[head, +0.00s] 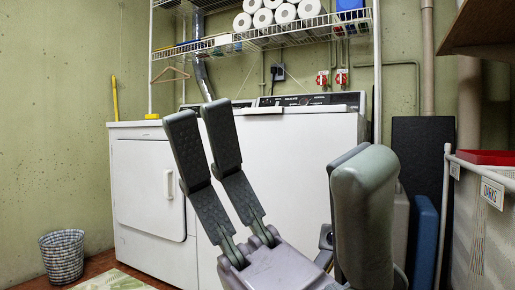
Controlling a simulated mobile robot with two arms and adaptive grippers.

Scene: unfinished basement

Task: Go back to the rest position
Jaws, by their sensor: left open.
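My left gripper (200,113) is raised in front of the white dryer and washer. Its two dark, padded fingers point up and to the left. They stand apart with nothing between them, so it is open and empty. Its grey body runs down to the lower middle of the view. I do not see my right gripper.
A white dryer (143,190) and a white washer (285,140) stand against the green wall. A wire shelf (225,45) holds paper rolls above. A woven basket (63,258) stands at left. A hamper labelled DARKS (493,192) and a blue panel (424,240) are at right.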

